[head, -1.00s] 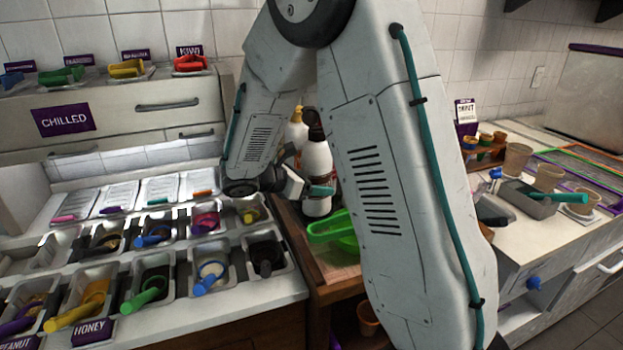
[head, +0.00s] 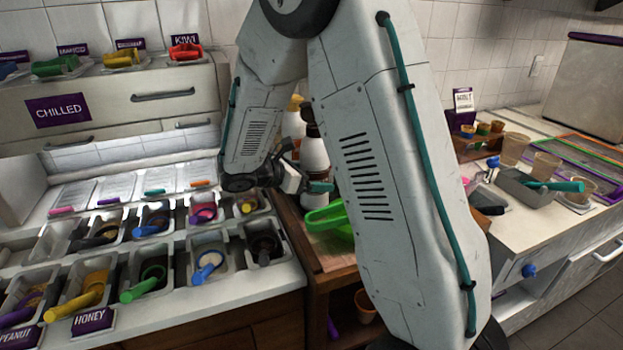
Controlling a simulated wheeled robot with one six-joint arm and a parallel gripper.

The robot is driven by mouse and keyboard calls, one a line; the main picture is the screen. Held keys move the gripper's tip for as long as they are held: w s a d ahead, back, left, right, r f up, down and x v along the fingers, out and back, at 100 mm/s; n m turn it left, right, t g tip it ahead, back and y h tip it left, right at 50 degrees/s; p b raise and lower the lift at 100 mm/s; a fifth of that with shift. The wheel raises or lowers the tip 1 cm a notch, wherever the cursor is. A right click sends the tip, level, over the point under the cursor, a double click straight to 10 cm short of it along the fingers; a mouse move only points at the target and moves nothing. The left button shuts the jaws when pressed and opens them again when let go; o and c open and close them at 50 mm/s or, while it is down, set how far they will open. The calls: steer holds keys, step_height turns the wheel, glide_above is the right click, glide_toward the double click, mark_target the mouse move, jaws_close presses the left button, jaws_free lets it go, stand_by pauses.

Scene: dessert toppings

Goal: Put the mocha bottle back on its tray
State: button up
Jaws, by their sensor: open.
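A white bottle with a dark brown top (head: 314,156) stands upright at the back of the wooden cart, partly hidden by my arm. No label shows, so I cannot tell for sure that it is the mocha bottle. A second bottle with a yellowish top (head: 294,122) stands just behind it to the left, mostly hidden. No tray under the bottles can be made out.
A bright green scoop-like item (head: 328,216) lies on the cart top (head: 335,262), close below my gripper. Topping bins with scoops (head: 207,262) fill the left counter. A grey container (head: 527,187) and cups (head: 545,166) stand on the right counter.

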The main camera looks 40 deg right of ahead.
steer(key=s+v, duration=0.1)
steer(key=v, duration=1)
steer(key=s+r+m+g+y, duration=0.1)
steer(key=s+r+m+y, duration=0.25)
steer(key=s, duration=0.35)
steer(key=s+r+m+y, duration=0.3)
steer(key=s+m, duration=0.2)
steer(key=s, duration=0.2)
steer(key=s+a+m+t+y, duration=0.1)
steer(key=s+a+m+y, duration=0.2)
steer(key=s, duration=0.3)
steer(key=s+a+m+t+y, duration=0.2)
steer(key=s+a+m+y, duration=0.1)
steer(key=s, duration=0.4)
steer(key=shift+s+a+r+m+t+y, duration=0.25)
steer(key=shift+m+y, duration=0.2)
steer(key=shift+m, duration=0.8)
steer(key=shift+r, duration=0.15)
step_height(320, 180, up, 9)
